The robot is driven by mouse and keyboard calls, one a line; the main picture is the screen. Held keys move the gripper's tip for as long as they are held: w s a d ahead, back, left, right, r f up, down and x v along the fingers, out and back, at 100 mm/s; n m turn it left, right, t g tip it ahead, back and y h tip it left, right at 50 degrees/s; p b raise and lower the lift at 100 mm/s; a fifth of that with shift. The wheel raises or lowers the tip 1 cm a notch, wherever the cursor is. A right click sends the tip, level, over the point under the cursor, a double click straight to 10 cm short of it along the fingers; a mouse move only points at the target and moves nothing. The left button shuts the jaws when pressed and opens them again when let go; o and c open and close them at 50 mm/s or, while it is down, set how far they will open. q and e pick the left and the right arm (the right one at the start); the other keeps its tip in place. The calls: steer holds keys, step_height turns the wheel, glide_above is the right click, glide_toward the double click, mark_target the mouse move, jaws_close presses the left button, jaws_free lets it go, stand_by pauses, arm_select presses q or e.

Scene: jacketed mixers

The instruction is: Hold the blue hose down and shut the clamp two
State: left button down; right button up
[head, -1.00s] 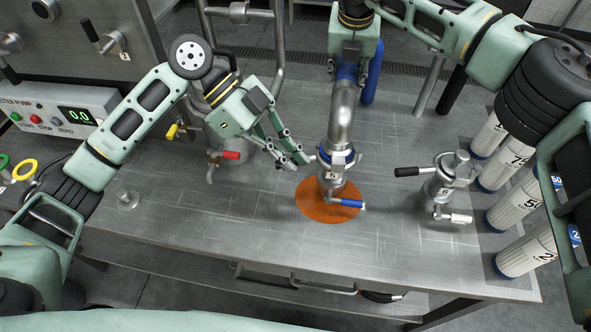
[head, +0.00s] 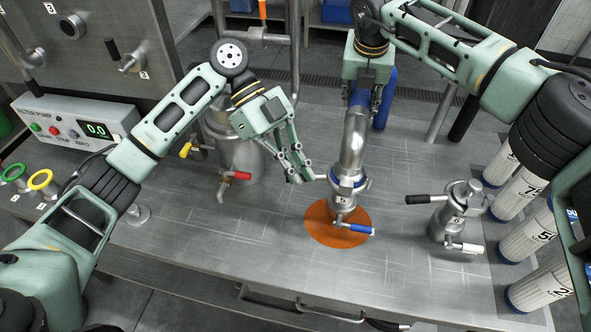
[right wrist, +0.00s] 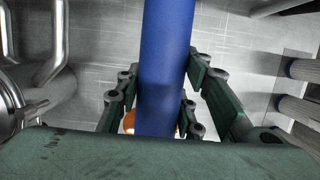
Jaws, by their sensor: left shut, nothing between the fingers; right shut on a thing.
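The blue hose (head: 383,105) runs down at the back of the table into a steel elbow (head: 355,140). My right gripper (head: 360,98) is shut around the hose above the elbow; the right wrist view shows the hose (right wrist: 167,40) between its fingers. The elbow stands upright on a coupling with a clamp (head: 346,186), over an orange disc (head: 322,232). A small lever sticks out left from the clamp. A blue-handled valve (head: 358,229) is below. My left gripper (head: 302,178) is shut and empty, just left of the clamp lever. The clamp's number is too small to read surely.
A capped fitting (head: 462,205) with black and white handles stands to the right, near several white cylinders (head: 528,240). A steel vessel with red (head: 237,175) and yellow handles is behind my left gripper. A control box (head: 75,125) stands left. The front tabletop is clear.

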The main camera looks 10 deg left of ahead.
arm_select(q)
steer(key=shift+a, duration=0.1)
arm_select(e)
steer(key=shift+f, duration=0.1)
arm_select(q)
steer(key=s+d+r, duration=0.1)
steer(key=s+r, duration=0.1)
steer(key=s, duration=0.2)
steer(key=w+a+r, duration=0.1)
steer(key=w+r, duration=0.5)
steer(key=w, duration=0.1)
steer(key=shift+a+r, duration=0.15)
steer(key=shift+a, duration=0.2)
arm_select(e)
steer(key=o, duration=1.1)
steer(key=shift+w, duration=0.15)
arm_select(q)
steer(key=shift+w, duration=0.1)
arm_select(e)
steer(key=shift+o, duration=0.2)
